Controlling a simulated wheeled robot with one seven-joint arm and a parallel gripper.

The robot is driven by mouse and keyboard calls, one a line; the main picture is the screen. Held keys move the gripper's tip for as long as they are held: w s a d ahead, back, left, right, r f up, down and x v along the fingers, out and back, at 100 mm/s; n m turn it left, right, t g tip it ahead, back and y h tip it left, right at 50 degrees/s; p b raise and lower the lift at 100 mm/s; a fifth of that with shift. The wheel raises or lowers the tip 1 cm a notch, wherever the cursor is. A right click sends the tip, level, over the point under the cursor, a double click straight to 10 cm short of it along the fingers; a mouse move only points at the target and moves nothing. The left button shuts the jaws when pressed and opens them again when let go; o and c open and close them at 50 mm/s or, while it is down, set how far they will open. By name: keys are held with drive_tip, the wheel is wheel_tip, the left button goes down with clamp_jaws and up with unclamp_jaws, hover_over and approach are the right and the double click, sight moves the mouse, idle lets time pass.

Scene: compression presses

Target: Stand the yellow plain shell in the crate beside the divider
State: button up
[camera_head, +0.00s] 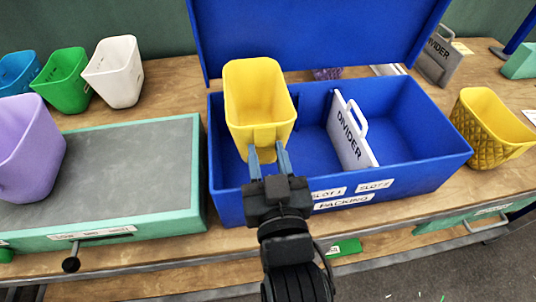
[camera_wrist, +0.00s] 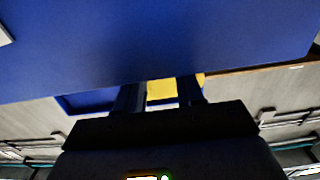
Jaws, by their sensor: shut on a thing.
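The yellow plain shell (camera_head: 258,95) is an upright, open-topped cup with smooth sides. My gripper (camera_head: 267,152) is shut on its near lower wall and holds it over the left compartment of the blue crate (camera_head: 425,178). A white divider (camera_head: 350,132) marked DIVIDER stands across the crate, to the right of the shell and apart from it. The crate's lid (camera_head: 320,35) is open at the back. In the wrist view a small patch of the yellow shell (camera_wrist: 161,90) shows between the fingers. The shell's base is partly hidden, and I cannot tell whether it touches the crate floor.
A yellow quilted shell (camera_head: 490,125) stands right of the crate. A purple shell (camera_head: 28,150) stands on the grey-topped green tray (camera_head: 120,155) at left. White (camera_head: 115,72), green (camera_head: 65,80) and blue (camera_head: 18,72) shells stand behind. The crate's right compartment is empty.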

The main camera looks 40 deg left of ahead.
drive_tip(key=shift+f, duration=0.2)
drive_tip(key=shift+f+b, duration=0.45)
drive_tip(key=shift+f, duration=0.15)
drive_tip(key=o, duration=1.1)
drive_tip(key=shift+f, duration=0.15)
drive_tip(key=shift+c, duration=0.2)
